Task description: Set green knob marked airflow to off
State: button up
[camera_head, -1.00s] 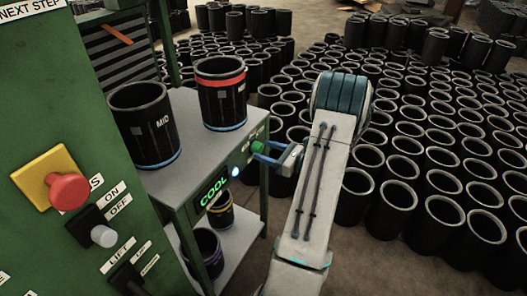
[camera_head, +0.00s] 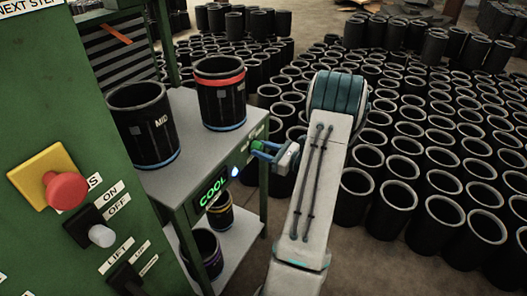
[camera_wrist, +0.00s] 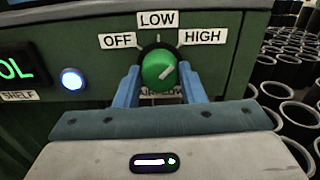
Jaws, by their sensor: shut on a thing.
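In the wrist view the green knob (camera_wrist: 156,73) sits on the dark green panel, below the labels OFF (camera_wrist: 118,40), LOW (camera_wrist: 158,19) and HIGH (camera_wrist: 203,37). In the head view my gripper (camera_head: 263,149) is at the front of the shelf unit, and the knob is mostly hidden there.
A lit COOL display (camera_head: 213,192) and a glowing round button (camera_head: 235,172) are left of the knob. Black sleeves (camera_head: 222,95) stand on the shelf top (camera_head: 190,160). Many more sleeves crowd the floor to the right. A green cabinet with a red button (camera_head: 67,190) stands at left.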

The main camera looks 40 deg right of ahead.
jog(key=n+b, duration=1.7)
jog(key=b, duration=0.5)
jog(key=shift+f+b, duration=0.15)
jog(key=shift+b, duration=0.15)
jog(key=shift+n, duration=0.3)
jog(key=o, duration=1)
jog(key=p+v, duration=0.3)
jog(key=v, duration=1)
jog(key=shift+s+d+p, duration=0.15)
jog(key=shift+s+p, duration=0.15)
jog(key=shift+s, duration=0.1)
